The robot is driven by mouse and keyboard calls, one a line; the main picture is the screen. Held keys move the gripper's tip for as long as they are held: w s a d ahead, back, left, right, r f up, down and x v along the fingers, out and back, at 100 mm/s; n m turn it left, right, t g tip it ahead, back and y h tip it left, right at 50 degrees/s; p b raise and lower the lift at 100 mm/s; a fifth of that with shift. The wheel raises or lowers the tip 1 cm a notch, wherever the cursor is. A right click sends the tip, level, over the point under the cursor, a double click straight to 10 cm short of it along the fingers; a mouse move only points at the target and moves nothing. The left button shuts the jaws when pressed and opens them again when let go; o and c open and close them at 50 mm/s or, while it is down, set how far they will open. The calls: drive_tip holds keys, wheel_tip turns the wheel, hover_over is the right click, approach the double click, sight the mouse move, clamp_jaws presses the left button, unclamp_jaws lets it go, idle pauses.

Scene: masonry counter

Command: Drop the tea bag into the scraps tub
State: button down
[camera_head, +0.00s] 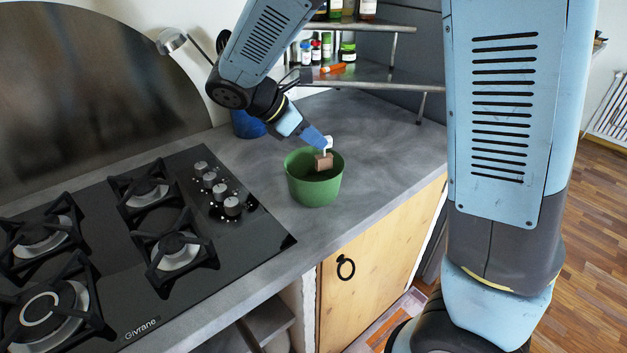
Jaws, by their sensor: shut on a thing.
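The tea bag (323,161) is a small brown packet with a white top part. It hangs from my gripper (326,143), which is shut on it. The scraps tub (315,188) is a green round open tub standing upright on the grey counter. In the picture the tea bag overlaps the tub's opening, near its back right rim. I cannot tell whether its lower edge is below the rim. The tub's floor is hidden.
A black gas hob (140,240) with knobs lies left of the tub. A blue container (247,124) stands behind, partly hidden by my arm. A metal shelf (365,76) with jars and bottles is at the back. The counter (385,150) right of the tub is clear.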

drive_tip(key=c, duration=1)
unclamp_jaws()
drive_tip(key=shift+c, duration=0.2)
drive_tip(key=v, duration=1.3)
drive_tip(key=shift+a+r, duration=0.25)
drive_tip(key=shift+a, duration=0.05)
drive_tip(key=s+d+r+m+g+y, duration=0.15)
drive_tip(key=d+m, duration=0.25)
drive_tip(key=d, duration=0.4)
drive_tip(key=s+d+r+m+y, duration=0.1)
drive_tip(key=s+d+m+y, duration=0.2)
drive_tip(key=d, duration=0.5)
drive_tip(key=s+d+f+m+t+y, duration=0.1)
drive_tip(key=s+d+m+t+y, duration=0.3)
drive_tip(key=s+d+m, duration=0.5)
drive_tip(key=d+m, duration=0.2)
drive_tip(key=m, duration=0.3)
drive_tip(key=shift+s+t, duration=0.2)
drive_tip(key=shift+t, duration=0.15)
